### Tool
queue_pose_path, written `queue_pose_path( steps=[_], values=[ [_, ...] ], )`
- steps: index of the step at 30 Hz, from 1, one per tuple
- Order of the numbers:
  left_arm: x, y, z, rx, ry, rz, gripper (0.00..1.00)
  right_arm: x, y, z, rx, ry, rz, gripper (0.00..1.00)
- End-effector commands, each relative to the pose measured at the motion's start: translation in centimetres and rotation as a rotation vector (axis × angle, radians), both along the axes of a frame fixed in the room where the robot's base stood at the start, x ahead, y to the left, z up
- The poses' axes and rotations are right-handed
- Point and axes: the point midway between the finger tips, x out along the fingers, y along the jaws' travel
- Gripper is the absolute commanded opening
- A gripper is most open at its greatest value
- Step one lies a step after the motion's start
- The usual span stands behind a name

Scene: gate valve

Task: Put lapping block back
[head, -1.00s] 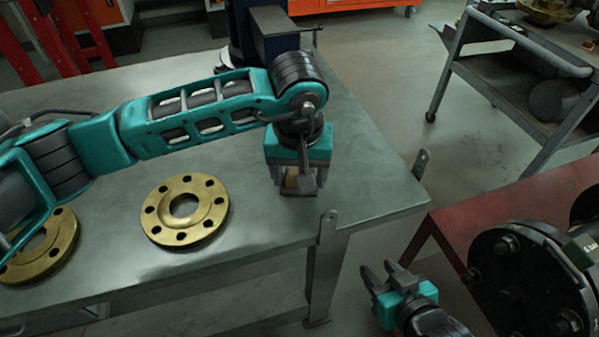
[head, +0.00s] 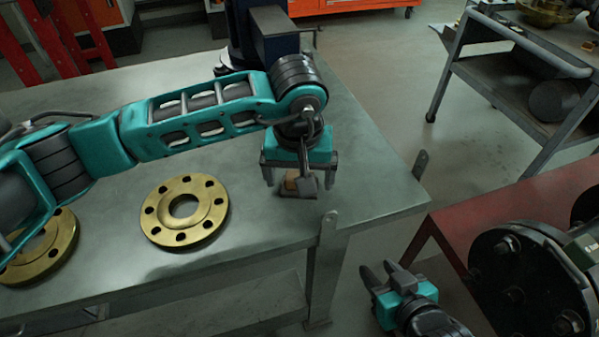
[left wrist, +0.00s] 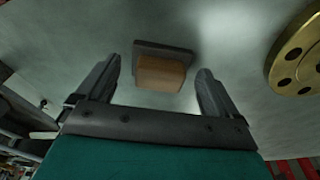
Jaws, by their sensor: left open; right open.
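The lapping block, a dark plate with a tan wooden grip, rests on the metal workbench (head: 110,120) near its right end. In the left wrist view its wooden grip (left wrist: 161,73) and dark plate (left wrist: 150,47) sit between and beyond my open fingers, with space on both sides. My left gripper (head: 298,183) is open just above the block and hides part of it in the head view. It also shows in the left wrist view (left wrist: 158,88). My right gripper (head: 383,273) is open and empty, off the bench's front right corner.
Two brass flanges lie left of the block, one whole in view (head: 185,211) and one partly hidden by my arm (head: 52,250). A dark vise (head: 275,32) stands at the back. A red stand with a black flanged valve (head: 515,275) is at right; a grey cart (head: 520,70) stands behind.

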Motion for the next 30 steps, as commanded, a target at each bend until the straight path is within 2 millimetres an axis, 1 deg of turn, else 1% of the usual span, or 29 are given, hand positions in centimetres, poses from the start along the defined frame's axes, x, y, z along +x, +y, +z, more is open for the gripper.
queue_pose_path(
  steps=[1, 5, 12, 15, 18, 23, 30],
  values=[
    [0.0, 0.0, 0.6, -0.001, -0.001, 0.000, 0.94, 0.0, 0.0, 0.4, -0.002, -0.002, 0.000, 0.43],
    [-0.3, 0.0, 2.9, 0.000, -0.006, -0.001, 0.94, 0.0, -0.1, 0.3, -0.004, -0.003, 0.001, 0.43],
    [-1.1, 0.1, 8.2, -0.001, -0.006, -0.001, 0.94, -0.1, -0.4, 0.2, -0.010, 0.003, -0.002, 0.43],
    [-1.4, 0.1, 9.9, 0.000, -0.004, -0.001, 0.94, 0.0, -0.5, 0.3, -0.011, 0.000, -0.005, 0.43],
    [-1.6, 0.1, 11.1, -0.001, -0.003, 0.000, 0.94, 0.0, -0.6, 0.4, -0.013, -0.001, -0.006, 0.43],
    [-1.8, 0.1, 12.0, -0.001, 0.000, 0.000, 0.94, -0.2, -0.7, 0.3, -0.014, 0.002, -0.008, 0.43],
    [-1.8, 0.1, 12.1, 0.000, 0.000, 0.000, 0.94, -0.5, -0.7, 0.1, -0.013, 0.008, -0.008, 0.43]
  ],
)
